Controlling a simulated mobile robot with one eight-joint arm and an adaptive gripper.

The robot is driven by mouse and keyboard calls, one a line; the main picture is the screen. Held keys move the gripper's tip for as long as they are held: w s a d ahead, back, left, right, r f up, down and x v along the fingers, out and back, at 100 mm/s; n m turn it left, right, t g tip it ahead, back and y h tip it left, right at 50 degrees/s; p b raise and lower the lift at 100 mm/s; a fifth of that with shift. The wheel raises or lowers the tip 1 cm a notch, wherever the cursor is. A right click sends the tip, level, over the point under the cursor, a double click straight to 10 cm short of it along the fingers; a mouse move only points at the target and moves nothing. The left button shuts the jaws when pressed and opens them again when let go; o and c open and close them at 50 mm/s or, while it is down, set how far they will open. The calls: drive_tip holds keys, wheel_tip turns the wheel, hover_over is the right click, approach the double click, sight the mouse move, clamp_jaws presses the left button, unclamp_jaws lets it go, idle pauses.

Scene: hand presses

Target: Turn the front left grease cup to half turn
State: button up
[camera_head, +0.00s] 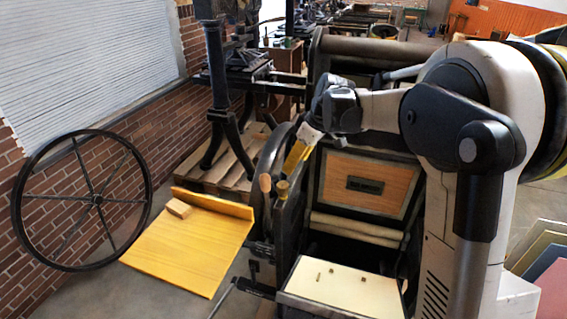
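The press (285,235) stands in the middle of the camera_head view, with a black left side frame. A small brass-coloured knob (283,188) sits on top of its front left part and looks like the front left grease cup. Any mark showing its turn is too small to read. A wooden knob or handle (265,183) stands just left of it. My gripper (309,134) is above and behind the brass knob, to its upper right, and apart from it. Its fingers are small and partly hidden, so their opening is unclear.
A yellow board (190,245) with a small wooden block (179,208) juts out left of the press. A large spoked wheel (97,200) leans by the brick wall. A pale flat bed (340,287) lies at the front. Another press (217,80) stands behind on a pallet.

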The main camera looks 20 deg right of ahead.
sight(283, 184)
drive_tip(key=shift+d, duration=0.1)
drive_tip(key=w+a+n+g+h+p, duration=0.3)
drive_tip(key=n+p, duration=0.3)
drive_tip(key=p, duration=0.3)
wheel_tip(283, 184, down, 11)
drive_tip(key=shift+w+f+b, duration=0.15)
drive_tip(key=shift+b, duration=0.3)
